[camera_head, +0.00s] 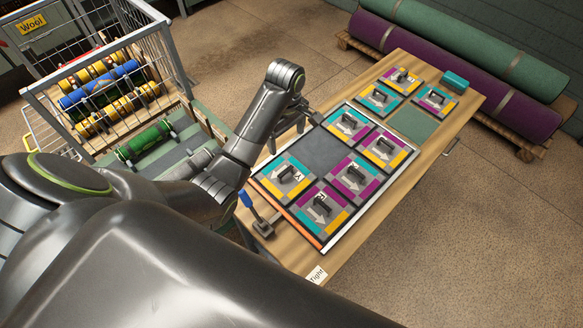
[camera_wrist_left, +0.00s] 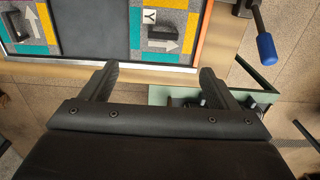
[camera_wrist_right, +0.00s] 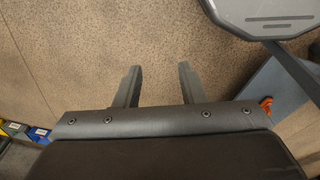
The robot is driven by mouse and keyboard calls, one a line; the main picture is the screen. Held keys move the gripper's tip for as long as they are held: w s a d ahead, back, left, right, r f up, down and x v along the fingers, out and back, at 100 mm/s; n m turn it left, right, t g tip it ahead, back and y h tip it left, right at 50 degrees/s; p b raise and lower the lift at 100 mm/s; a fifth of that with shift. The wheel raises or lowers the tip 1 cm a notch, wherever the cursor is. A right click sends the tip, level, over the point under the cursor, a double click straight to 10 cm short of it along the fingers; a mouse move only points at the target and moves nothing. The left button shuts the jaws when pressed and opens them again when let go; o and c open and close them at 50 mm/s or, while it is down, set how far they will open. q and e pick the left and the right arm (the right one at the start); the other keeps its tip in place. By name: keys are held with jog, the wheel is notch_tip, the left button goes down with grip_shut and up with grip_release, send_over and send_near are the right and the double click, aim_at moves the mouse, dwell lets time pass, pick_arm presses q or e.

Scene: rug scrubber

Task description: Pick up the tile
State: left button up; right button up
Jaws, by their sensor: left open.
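Several square tiles with black handles, white arrows and coloured borders lie on the wooden table (camera_head: 440,135). Some sit in a framed tray, such as one tile (camera_head: 288,175) marked Y, which also shows in the left wrist view (camera_wrist_left: 165,30). The tray has a bare dark slot (camera_head: 322,150). Three tiles lie beyond it, including one teal and yellow tile (camera_head: 379,97). The frames do not tell which tile is meant. My left gripper (camera_wrist_left: 157,72) is open and empty beside the tray's edge. My right gripper (camera_wrist_right: 159,68) is open and empty above the floor, away from the tiles.
A green pad (camera_head: 413,123) and a teal block (camera_head: 455,82) are on the table. A blue-handled lever (camera_head: 247,200) stands at its near left edge. A wire cart (camera_head: 110,80) with rollers stands left. Rolled rugs (camera_head: 480,60) lie behind. The right floor is clear.

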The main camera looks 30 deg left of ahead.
pick_arm(q)
notch_tip(320, 180, down, 2)
jog(key=b, duration=0.2)
jog(key=p, duration=0.1)
send_over(285, 171)
jog(key=f, duration=0.8)
jog(key=shift+d+f, duration=0.25)
jog(key=shift+f, duration=0.45)
jog(key=shift+a+f+p, duration=0.2)
jog(key=shift+f+p, duration=0.4)
jog(key=shift+f, duration=1.6)
jog(key=shift+w+f, duration=0.1)
jog(key=shift+f, duration=0.4)
pick_arm(e)
jog(key=s, duration=0.3)
jog(key=shift+s+f, duration=0.1)
jog(key=shift+f, duration=0.1)
pick_arm(q)
jog(key=c, duration=1.2)
